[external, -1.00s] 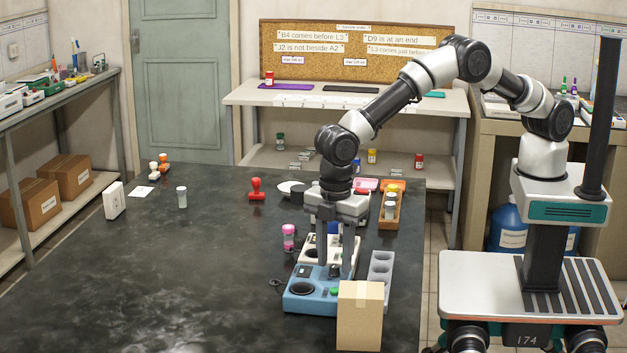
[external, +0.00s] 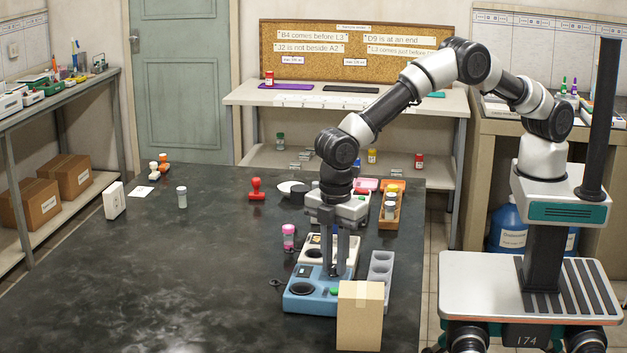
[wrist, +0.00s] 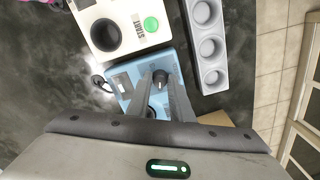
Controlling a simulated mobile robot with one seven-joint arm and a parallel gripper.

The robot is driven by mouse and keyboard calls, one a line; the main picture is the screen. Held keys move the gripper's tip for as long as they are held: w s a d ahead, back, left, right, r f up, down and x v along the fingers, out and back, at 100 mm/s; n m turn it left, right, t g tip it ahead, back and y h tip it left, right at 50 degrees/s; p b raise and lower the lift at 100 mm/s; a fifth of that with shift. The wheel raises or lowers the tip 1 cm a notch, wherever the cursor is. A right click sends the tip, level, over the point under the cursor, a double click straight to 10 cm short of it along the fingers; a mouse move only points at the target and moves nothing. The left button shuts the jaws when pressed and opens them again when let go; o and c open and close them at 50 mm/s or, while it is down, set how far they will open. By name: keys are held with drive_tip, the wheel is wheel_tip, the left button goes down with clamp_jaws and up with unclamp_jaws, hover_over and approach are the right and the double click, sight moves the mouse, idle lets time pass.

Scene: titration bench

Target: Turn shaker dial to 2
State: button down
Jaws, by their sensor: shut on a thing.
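The blue bench device (external: 308,300) stands at the near end of the dark table. It has a round black well on its left and a green button at its right. My gripper (external: 334,272) points straight down over its back right part. In the wrist view, the two fingers are shut on a small dark dial (wrist: 160,77) on the blue device's top face. The fingers cover much of the dial's surroundings, and I cannot read its marks or setting.
A white device (wrist: 132,22) with a green button stands just behind the blue one. A grey rack (external: 380,268) is close on the right, and a cardboard box (external: 360,318) stands in front. A pink-capped vial (external: 288,238) stands to the left. The table's left side is mostly clear.

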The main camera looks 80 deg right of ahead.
sight(334, 265)
drive_tip(key=m+b, duration=0.1)
drive_tip(key=m, duration=0.3)
drive_tip(key=shift+m, duration=0.3)
drive_tip(key=m, duration=0.4)
drive_tip(key=shift+m+b, duration=0.3)
drive_tip(key=shift+b, duration=0.1)
drive_tip(key=m, duration=0.5)
drive_tip(key=shift+m, duration=2.4)
drive_tip(key=shift+r, duration=0.1)
drive_tip(key=c, duration=1.6)
unclamp_jaws()
wheel_tip(334, 265, up, 17)
drive_tip(key=shift+r, duration=0.15)
